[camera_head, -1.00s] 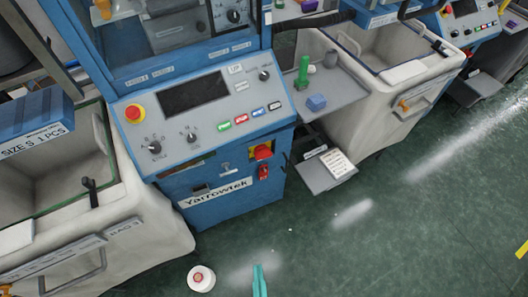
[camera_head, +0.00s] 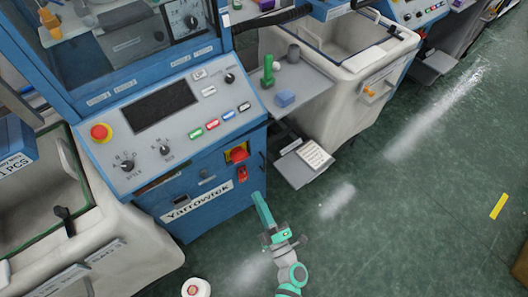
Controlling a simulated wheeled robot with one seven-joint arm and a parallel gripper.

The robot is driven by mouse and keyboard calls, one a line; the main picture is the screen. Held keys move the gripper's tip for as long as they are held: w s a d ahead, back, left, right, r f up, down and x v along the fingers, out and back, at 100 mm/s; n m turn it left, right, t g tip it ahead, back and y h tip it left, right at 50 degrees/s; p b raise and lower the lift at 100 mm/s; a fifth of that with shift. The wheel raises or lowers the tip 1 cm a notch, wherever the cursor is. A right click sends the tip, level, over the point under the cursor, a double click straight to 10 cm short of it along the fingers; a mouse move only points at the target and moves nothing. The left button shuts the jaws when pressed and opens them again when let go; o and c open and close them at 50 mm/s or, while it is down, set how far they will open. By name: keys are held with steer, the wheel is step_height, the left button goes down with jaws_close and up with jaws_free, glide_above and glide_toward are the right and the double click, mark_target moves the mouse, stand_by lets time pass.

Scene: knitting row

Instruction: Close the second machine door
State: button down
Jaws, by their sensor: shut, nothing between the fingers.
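A blue knitting machine labelled Yarrowtek (camera_head: 195,203) stands left of centre. Its sloped control panel (camera_head: 200,110) carries a dark screen, knobs and coloured buttons. Above the panel is a blue-framed window (camera_head: 120,75); the picture cuts off its top, and I cannot tell whether this door stands open or shut. Another blue machine (camera_head: 405,14) shows partly at the top right, its door out of view. My teal gripper (camera_head: 258,199) is shut and empty. It appears in front of the Yarrowtek machine's lower right side, apart from the window.
Pale bins stand left (camera_head: 145,255) and right (camera_head: 330,110) of the machine. A grey shelf (camera_head: 300,80) holds a green piece and a blue block. A low tray (camera_head: 290,170) juts out. A white-and-red spool (camera_head: 196,288) sits on the floor. Green floor at right is open.

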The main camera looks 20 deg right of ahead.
mark_target(259, 146)
steer(key=w+d+f+n+g+y, duration=0.1)
steer(key=w+d+f+n, duration=0.25)
steer(key=d, duration=0.25)
steer(key=w+d+f+n+g+y, duration=0.1)
steer(key=w+d+f+n+g, duration=0.1)
steer(key=w+d, duration=0.35)
steer(key=x, duration=1.3)
steer(key=shift+d+r, duration=0.15)
steer(key=shift+r, duration=0.05)
